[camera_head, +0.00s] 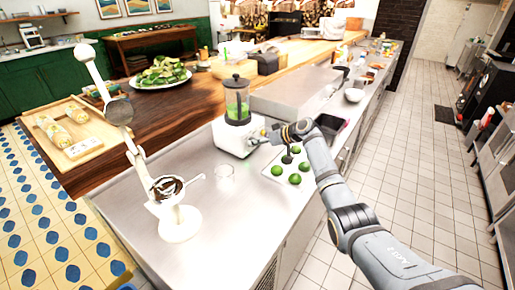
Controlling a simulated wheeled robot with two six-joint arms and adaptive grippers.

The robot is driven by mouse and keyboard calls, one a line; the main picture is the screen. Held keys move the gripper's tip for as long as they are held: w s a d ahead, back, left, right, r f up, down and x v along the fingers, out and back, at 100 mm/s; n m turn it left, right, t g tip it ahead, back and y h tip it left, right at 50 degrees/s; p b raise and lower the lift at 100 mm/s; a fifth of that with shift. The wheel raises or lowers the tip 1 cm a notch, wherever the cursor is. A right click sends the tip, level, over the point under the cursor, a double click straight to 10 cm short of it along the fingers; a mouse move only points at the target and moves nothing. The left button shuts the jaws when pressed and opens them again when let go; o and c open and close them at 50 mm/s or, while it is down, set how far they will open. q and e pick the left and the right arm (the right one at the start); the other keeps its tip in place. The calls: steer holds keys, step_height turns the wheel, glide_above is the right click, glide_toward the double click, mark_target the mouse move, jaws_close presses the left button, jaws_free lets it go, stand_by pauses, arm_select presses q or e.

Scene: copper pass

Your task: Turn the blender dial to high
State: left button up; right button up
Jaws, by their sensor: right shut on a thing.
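The blender (232,139) stands on the steel counter, with a white base and a clear jar (237,105) holding something green under a dark lid. My right gripper (262,138) reaches in from the right and is shut on the blender dial at the right side of the base. The fingers cover most of the dial, so its setting cannot be read. My left gripper is not in view.
A white board (284,168) with several limes lies right of the blender, under my right arm. A clear glass (224,178) and a white lever press (178,222) stand in front. A tray (91,151) and a plate of green produce (163,76) are at left.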

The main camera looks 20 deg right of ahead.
steer(key=b, duration=0.1)
steer(key=m+y+b, duration=0.1)
steer(key=b, duration=0.1)
steer(key=shift+w+d+f+m+g, duration=0.1)
steer(key=shift+d+f+m+g, duration=0.05)
steer(key=shift+f+m+g, duration=0.2)
steer(key=shift+r+g+y+b, duration=0.15)
steer(key=shift+g+y+b, duration=0.1)
steer(key=shift+y+b, duration=0.25)
steer(key=shift+r+m, duration=0.1)
steer(key=shift+m, duration=0.15)
steer(key=o, duration=1.1)
steer(key=shift+o, duration=0.2)
